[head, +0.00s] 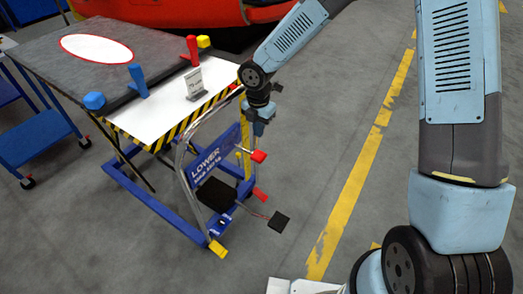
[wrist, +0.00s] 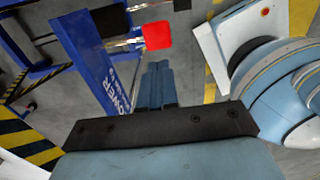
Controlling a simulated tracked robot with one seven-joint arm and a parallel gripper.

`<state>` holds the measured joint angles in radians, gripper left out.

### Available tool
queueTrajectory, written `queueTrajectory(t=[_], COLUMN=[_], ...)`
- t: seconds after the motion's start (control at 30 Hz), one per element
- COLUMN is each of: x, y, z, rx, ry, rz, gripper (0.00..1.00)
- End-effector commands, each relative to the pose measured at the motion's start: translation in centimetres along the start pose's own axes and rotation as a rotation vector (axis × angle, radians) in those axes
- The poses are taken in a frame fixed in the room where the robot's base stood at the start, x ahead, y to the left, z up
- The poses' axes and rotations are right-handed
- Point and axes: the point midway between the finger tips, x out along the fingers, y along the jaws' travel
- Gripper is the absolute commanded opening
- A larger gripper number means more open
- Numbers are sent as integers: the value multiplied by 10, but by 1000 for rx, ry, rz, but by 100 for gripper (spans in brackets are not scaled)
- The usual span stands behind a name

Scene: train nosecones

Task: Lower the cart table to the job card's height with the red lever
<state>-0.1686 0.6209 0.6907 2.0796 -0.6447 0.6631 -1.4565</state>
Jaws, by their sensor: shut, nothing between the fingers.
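The cart table (head: 128,118) stands at the left in the head view, with a dark mat and a white front strip edged in yellow and black. The red lever (head: 259,156) sticks out at the right of the cart's handle frame; in the wrist view its red knob (wrist: 158,35) lies just beyond my fingertips. A small job card (head: 195,83) stands on the white strip; its writing is too small to read. My gripper (head: 258,128) hangs just above the red knob. In the wrist view my gripper (wrist: 158,66) has its fingers together and empty, apart from the knob.
Black pedals (head: 278,221) and a second red tip (head: 260,194) sit low on the cart. A blue panel marked LOWER (head: 205,163) is beside the lever. Blue, red and yellow items stand on the table. Floor right of the cart is free, with a yellow line (head: 350,175).

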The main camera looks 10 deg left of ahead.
Motion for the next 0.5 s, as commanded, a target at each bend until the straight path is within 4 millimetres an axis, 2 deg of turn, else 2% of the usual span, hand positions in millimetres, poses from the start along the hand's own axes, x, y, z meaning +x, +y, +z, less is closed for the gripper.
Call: queueTrajectory(t=[0.27, 0.5], x=[5, 37], y=[0, -1], z=[0, 0], rx=[2, 2], ry=[0, 1], rz=[-1, -4], gripper=[0, 0])
